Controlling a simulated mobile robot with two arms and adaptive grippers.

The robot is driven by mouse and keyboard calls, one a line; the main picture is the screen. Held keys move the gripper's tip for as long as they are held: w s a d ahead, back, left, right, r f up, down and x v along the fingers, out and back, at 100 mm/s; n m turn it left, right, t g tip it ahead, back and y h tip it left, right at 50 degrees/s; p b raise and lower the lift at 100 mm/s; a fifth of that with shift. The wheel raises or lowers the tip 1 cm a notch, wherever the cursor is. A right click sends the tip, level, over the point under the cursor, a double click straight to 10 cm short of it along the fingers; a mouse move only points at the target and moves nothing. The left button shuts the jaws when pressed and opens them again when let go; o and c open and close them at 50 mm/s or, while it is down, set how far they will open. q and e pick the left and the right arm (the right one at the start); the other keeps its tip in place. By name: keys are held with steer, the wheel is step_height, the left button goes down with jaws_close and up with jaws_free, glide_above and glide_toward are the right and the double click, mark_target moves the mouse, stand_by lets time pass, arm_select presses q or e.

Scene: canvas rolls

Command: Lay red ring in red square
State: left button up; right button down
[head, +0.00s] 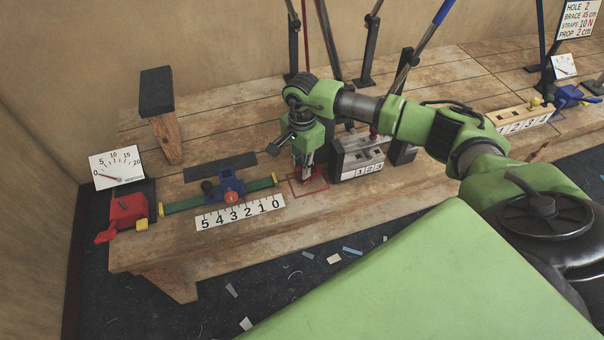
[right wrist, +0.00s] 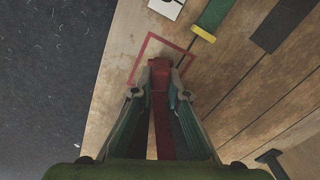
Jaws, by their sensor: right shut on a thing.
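The red square (head: 297,197) is a thin outline on the wooden bench, left of a grey numbered block. It also shows in the right wrist view (right wrist: 138,60). My right gripper (head: 307,171) points down over it, shut on the red ring (head: 314,183). In the right wrist view the red ring (right wrist: 160,72) sits between the fingertips, its far end within the outline. A red strip runs back from it between the fingers. The ring's hole is not visible, and I cannot tell whether it touches the bench. My left gripper is not in view.
The grey block (head: 358,157) stands close right of the square. A number strip (head: 240,212) and a green bar with a blue clamp (head: 229,184) lie to the left. A red clamp (head: 127,210) and a dial (head: 117,168) are farther left. The bench front edge is near.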

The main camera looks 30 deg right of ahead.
step_height(320, 180, down, 3)
steer(key=shift+f, duration=0.1)
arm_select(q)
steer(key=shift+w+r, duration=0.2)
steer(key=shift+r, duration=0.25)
arm_select(e)
steer(key=c, duration=2)
jaws_free()
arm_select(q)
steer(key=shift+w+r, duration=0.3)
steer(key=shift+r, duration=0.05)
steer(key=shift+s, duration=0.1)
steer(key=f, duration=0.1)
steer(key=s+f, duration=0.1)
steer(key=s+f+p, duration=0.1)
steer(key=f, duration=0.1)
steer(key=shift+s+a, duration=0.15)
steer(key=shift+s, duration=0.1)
arm_select(e)
step_height(320, 180, up, 12)
steer(key=shift+r, duration=0.1)
